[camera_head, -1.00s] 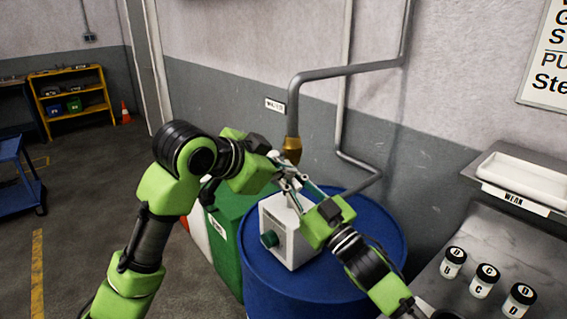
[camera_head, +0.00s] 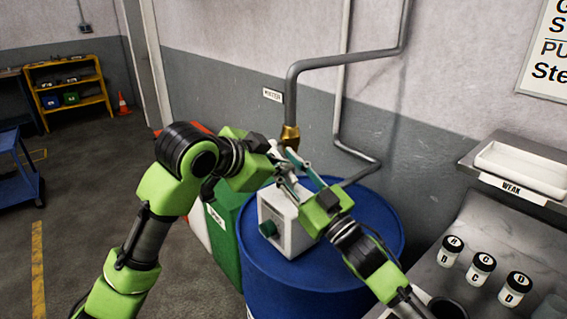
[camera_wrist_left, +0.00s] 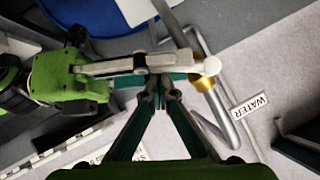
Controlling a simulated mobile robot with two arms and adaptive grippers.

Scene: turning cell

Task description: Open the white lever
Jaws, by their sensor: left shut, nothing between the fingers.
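A white box (camera_head: 294,238) with a green knob stands on a blue barrel (camera_head: 350,255) below the grippers. A green container (camera_head: 226,245) is beside the barrel. A counter (camera_head: 478,305) with several labelled jars is at right. The floor at left is largely clear.

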